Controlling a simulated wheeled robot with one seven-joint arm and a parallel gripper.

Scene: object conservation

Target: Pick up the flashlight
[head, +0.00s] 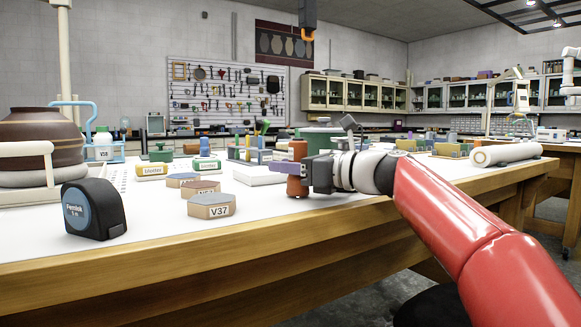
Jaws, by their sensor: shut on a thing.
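The flashlight (298,187) appears as an upright copper-brown cylinder near the middle of the workbench. My gripper (287,169) reaches it from the right and is shut on its middle. A purple-grey finger crosses the front of the cylinder, with brown showing above and below it. The far finger is hidden. The flashlight's lower end is at or just above the white bench top; I cannot tell if it touches.
Hexagonal labelled blocks, one marked V37 (211,206), lie left of my gripper. A black tape measure (93,209) stands at the front left. A white slab (259,175) lies just behind left. A white roll (506,153) lies at right. The wooden front edge (180,244) is close.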

